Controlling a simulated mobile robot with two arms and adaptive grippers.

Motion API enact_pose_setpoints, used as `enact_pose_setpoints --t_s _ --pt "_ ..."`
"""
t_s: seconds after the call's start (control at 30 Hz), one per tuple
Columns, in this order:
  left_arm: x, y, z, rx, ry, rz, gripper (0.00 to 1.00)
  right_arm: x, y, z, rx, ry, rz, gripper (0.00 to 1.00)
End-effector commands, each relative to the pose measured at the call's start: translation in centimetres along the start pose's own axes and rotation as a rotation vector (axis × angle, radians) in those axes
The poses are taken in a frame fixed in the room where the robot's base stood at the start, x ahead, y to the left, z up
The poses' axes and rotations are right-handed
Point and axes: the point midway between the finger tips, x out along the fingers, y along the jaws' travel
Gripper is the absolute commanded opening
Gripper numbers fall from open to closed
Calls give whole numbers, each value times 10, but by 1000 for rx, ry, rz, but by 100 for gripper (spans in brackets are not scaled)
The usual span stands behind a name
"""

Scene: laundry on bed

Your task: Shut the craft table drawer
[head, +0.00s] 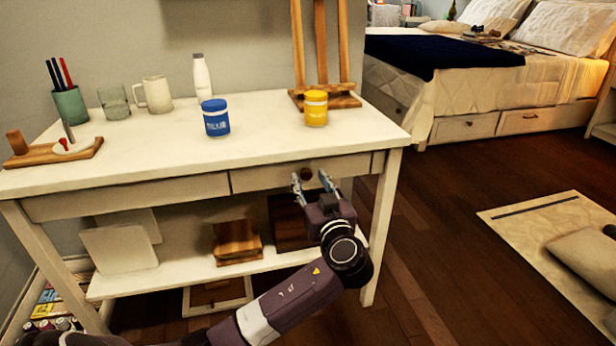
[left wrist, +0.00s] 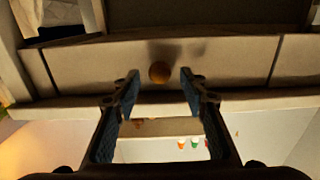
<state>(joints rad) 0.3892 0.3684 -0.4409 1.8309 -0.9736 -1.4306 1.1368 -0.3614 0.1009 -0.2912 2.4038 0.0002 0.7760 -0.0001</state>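The craft table (head: 130,150) has a pale wooden drawer (head: 262,177) under the right half of its top, with a round brown knob (head: 306,174). The drawer front looks nearly level with the panel to its left; any small gap is hard to judge. My left gripper (head: 314,180) is in front of the drawer, with its fingers apart at the knob. In the left wrist view, the open fingertips (left wrist: 159,82) point at the drawer front (left wrist: 100,62), with the knob (left wrist: 159,72) between them and no finger clearly touching it. My right gripper is out of view.
On the tabletop stand a blue jar (head: 215,118), a yellow jar (head: 316,107), a white bottle (head: 202,77) and an easel (head: 322,45). Boxes (head: 237,242) sit on the lower shelf. Wooden floor (head: 440,220) is free to the right, before the bed (head: 480,85).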

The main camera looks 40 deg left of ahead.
Motion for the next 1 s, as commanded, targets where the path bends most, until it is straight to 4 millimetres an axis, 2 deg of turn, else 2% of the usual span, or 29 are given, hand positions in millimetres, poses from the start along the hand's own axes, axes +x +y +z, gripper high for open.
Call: enact_pose_setpoints --t_s 0.2,0.4,0.6,1.0 --pt "-49 1 1 -2 -4 3 39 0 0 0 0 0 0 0" --pt "-82 1 0 -2 -2 2 39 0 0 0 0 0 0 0" --pt "-94 0 -1 -1 1 0 39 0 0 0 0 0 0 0" --pt "-95 0 -1 0 1 0 39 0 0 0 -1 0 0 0"
